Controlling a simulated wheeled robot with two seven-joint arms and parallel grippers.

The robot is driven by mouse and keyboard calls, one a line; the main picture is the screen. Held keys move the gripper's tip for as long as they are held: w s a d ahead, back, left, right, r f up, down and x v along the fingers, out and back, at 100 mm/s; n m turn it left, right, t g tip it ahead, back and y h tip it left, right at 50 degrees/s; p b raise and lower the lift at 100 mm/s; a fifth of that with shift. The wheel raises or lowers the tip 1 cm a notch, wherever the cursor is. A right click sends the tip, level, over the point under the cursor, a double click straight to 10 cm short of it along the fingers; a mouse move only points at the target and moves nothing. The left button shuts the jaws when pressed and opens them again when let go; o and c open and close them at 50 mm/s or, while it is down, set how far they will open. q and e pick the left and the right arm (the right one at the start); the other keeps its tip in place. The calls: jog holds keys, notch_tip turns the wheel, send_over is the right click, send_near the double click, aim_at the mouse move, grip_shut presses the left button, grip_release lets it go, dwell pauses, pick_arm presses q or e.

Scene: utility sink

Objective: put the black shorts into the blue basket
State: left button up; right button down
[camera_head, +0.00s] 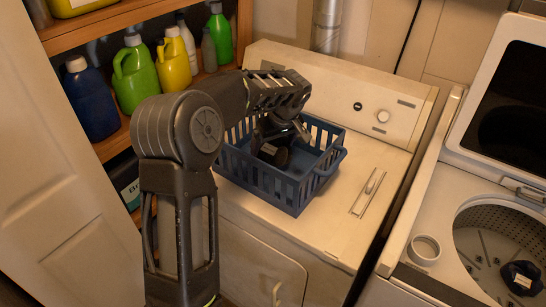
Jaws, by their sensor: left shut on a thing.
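The blue basket (268,184) stands on the white machine's top. It is slatted and open at the top. My left arm reaches over it from the left, and my left gripper (281,136) points down inside the basket. It is shut on a dark bundle with a small pale patch, which looks like the black shorts (271,153). The bundle is within the basket walls, over the basket's floor; I cannot tell whether it touches the floor. The gripper and arm hide part of it. My right gripper is not in view.
An open top-loading washer (480,225) stands at right, with a dark item (521,278) in its drum. A white ring-shaped thing (424,249) sits on its edge. Several bottles (137,72) stand on the wooden shelf at left. The machine top right of the basket is clear.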

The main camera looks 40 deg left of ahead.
pick_arm(q)
notch_tip(320, 180, down, 4)
jog(key=shift+f+p, duration=0.25)
jog(key=shift+p, duration=0.3)
jog(key=shift+f, duration=0.2)
jog(key=shift+f+b, duration=0.2)
jog(key=shift+b, duration=0.1)
jog(key=o, duration=1.2)
jog(key=shift+r, duration=0.1)
jog(key=shift+c, duration=0.2)
